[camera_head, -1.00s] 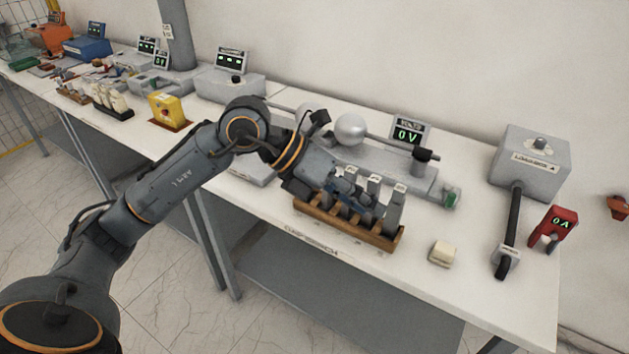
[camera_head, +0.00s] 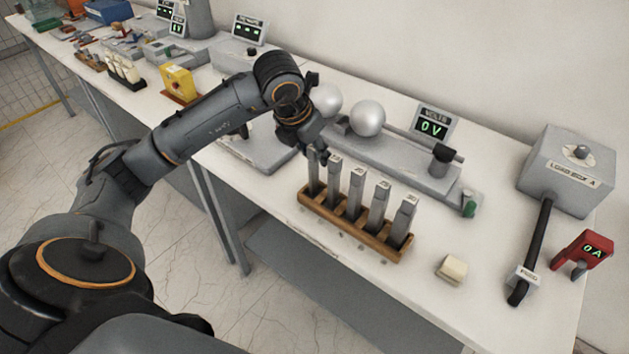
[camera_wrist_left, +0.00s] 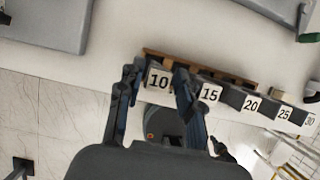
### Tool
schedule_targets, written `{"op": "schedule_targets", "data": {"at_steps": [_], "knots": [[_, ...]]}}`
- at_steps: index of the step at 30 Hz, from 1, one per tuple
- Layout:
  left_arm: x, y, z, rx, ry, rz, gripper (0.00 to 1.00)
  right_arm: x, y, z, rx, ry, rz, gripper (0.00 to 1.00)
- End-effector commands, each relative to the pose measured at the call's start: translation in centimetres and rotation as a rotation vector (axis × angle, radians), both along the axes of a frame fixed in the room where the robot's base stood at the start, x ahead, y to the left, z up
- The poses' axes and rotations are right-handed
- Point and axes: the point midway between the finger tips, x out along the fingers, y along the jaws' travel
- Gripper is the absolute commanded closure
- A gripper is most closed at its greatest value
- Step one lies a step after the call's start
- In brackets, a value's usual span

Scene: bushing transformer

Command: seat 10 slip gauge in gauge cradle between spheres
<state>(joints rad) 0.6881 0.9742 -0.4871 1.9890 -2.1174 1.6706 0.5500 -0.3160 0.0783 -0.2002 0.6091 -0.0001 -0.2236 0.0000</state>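The 10 slip gauge (camera_head: 313,178) stands upright in the leftmost slot of a wooden rack (camera_head: 345,228). My left gripper (camera_head: 318,152) points down at the top of this gauge. In the left wrist view the open fingers (camera_wrist_left: 157,88) are on either side of the gauge's 10 label (camera_wrist_left: 158,79), with a small gap visible on the left. Two silver spheres, a left one (camera_head: 326,100) partly behind my arm and a right one (camera_head: 368,118), sit on a grey bench unit (camera_head: 405,170). The cradle between them is not clearly visible. My right gripper is not in view.
Gauges marked 15 (camera_wrist_left: 209,92), 20 (camera_wrist_left: 250,104), 25 and 30 stand in the same rack. A volts display (camera_head: 432,126) reads 0 V behind the bench unit.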

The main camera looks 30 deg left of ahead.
Motion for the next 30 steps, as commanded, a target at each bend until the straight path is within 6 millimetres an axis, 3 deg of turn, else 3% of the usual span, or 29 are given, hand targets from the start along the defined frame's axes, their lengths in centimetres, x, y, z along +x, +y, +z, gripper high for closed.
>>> {"op": "schedule_targets", "data": {"at_steps": [3, 6, 12, 20, 26, 30], "knots": [[0.3, 0.0, -0.7, -0.001, 0.003, 0.001, 0.64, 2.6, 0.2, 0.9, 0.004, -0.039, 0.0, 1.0], [0.9, 0.1, -2.0, -0.002, 0.005, 0.0, 0.64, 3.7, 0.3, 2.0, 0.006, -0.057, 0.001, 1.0], [1.9, 0.2, -4.5, -0.002, 0.002, -0.001, 0.64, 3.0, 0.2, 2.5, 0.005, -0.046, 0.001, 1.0], [2.1, 0.2, -4.9, -0.001, -0.001, -0.001, 0.64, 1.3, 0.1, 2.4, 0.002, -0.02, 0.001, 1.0], [2.1, 0.2, -4.9, -0.001, -0.001, -0.001, 1.0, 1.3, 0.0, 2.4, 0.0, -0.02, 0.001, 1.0], [2.1, 0.2, -4.9, -0.001, -0.001, -0.001, 1.0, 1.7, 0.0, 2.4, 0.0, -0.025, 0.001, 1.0]]}}
